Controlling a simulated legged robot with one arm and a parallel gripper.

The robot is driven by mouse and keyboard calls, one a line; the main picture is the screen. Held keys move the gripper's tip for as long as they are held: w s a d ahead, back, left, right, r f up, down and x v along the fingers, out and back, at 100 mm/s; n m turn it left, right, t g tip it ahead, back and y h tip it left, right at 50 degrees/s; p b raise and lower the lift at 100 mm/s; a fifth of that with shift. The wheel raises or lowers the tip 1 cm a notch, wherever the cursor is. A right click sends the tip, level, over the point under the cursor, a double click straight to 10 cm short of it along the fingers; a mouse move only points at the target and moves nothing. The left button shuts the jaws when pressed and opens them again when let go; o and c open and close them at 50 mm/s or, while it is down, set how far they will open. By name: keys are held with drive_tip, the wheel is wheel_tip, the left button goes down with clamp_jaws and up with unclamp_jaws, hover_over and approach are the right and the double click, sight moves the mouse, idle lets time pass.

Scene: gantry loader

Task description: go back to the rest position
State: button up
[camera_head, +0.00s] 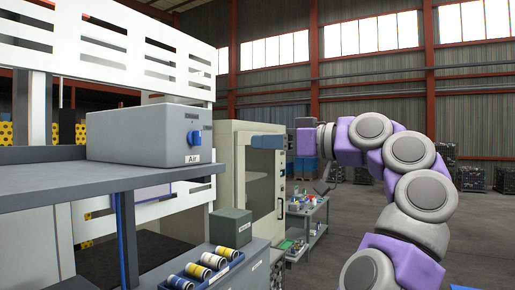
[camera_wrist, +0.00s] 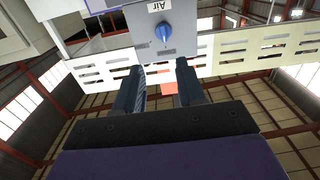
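My arm (camera_head: 407,195) rises from the bottom right of the head view and bends over to the left. My gripper (camera_head: 254,142) is at its end, raised in front of the pale machine cabinet. In the wrist view the two dark fingers of my gripper (camera_wrist: 160,70) stand apart with nothing held between them. A grey box (camera_head: 150,135) with a blue knob (camera_head: 194,137) and an "Air" label sits on the grey shelf, left of my gripper and apart from it. The knob also shows in the wrist view (camera_wrist: 163,32), beyond the fingertips.
The grey shelf (camera_head: 60,190) and white slotted panels (camera_head: 140,45) fill the left. Below are a tray of several cylinders (camera_head: 205,271) and a grey-green box (camera_head: 230,228). A cart (camera_head: 305,222) stands by the cabinet (camera_head: 240,180). Open floor (camera_head: 335,255) lies around my arm.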

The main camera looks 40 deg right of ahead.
drive_tip(key=w+a+f+m+g+y+b, duration=0.1)
drive_tip(key=w+a+f+g+b, duration=0.25)
drive_tip(key=a+f, duration=0.65)
drive_tip(key=w+a+f+g+y+b, duration=0.15)
drive_tip(key=a+f+g, duration=0.35)
drive_tip(key=a+f, duration=0.55)
drive_tip(key=s+a+f+m+g+h+b, duration=0.1)
drive_tip(key=s+a+f+g+b, duration=0.15)
drive_tip(key=a+f, duration=0.45)
drive_tip(key=s+a+f+g+h+b, duration=0.15)
drive_tip(key=s+a+f, duration=0.25)
drive_tip(key=f, duration=0.6)
drive_tip(key=s+d+f+m+g+h+b, duration=0.1)
drive_tip(key=s+d+f+g+h+b, duration=0.1)
drive_tip(key=s+f, duration=1)
drive_tip(key=s+d+f+m+g+h+b, duration=0.1)
drive_tip(key=s+d+f+g+h, duration=0.3)
drive_tip(key=s+f, duration=0.8)
wheel_tip(320, 180, down, 6)
drive_tip(key=shift+f+m+h+b, duration=0.1)
drive_tip(key=shift+m+h+b, duration=0.2)
drive_tip(key=shift+h+b, duration=0.15)
